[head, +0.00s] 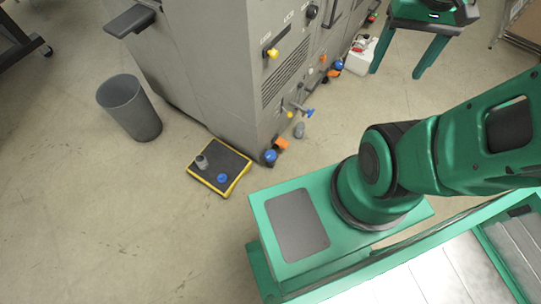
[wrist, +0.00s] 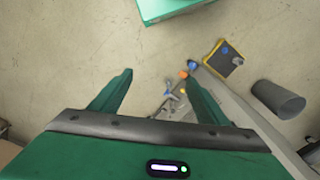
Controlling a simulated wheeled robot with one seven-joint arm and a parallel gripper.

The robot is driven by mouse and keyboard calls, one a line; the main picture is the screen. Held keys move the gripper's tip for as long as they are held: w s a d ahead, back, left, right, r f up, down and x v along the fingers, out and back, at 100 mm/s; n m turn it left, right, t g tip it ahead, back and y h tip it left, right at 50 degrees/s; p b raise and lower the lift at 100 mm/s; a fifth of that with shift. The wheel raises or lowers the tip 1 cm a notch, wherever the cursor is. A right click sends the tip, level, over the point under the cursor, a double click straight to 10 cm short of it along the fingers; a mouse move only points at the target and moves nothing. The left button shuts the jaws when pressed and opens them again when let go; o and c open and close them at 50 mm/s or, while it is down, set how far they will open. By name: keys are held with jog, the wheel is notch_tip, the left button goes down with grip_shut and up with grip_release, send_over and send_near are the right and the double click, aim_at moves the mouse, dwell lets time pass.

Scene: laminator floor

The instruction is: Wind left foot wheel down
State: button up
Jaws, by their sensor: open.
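The grey laminator (head: 235,75) stands at the upper middle of the head view. At its near bottom corner are a blue wheel (head: 270,156) and an orange wheel (head: 281,144), close to the floor. Another blue wheel (head: 338,65) and orange wheel (head: 334,74) sit farther along its base. Which one the task calls left is not marked. My gripper (head: 397,74) is open and empty, right of the machine. In the wrist view, a blue wheel (wrist: 192,65) and an orange one (wrist: 183,74) appear near the right finger of my gripper (wrist: 158,76), apart from it in depth.
A yellow-edged black mat (head: 225,163) with a grey piece and a blue piece lies before the machine. A grey bin (head: 131,108) stands to its left. A valve with a blue handle (head: 309,112) juts from the side. A white container (head: 362,54) stands farther back.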

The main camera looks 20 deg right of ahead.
jog(key=w+d+f+n, duration=0.1)
jog(key=w+f+n, duration=0.1)
jog(key=w+f, duration=0.35)
jog(key=w+f+n, duration=0.2)
jog(key=w, duration=0.6)
jog(key=w+d+f+n, duration=0.1)
jog(key=w+f, duration=0.2)
jog(key=w, duration=0.4)
jog(key=w+a+f+n+t, duration=0.1)
jog(key=w+f+n, duration=0.2)
jog(key=w+f, duration=0.7)
jog(key=n+t+y, duration=0.2)
jog(key=n+y, duration=0.2)
jog(key=n, duration=0.4)
send_over(271, 155)
jog(key=s+d, duration=0.3)
jog(key=d, duration=0.1)
notch_tip(271, 155, down, 53)
jog(key=x, duration=1)
jog(key=shift+w+a, duration=0.1)
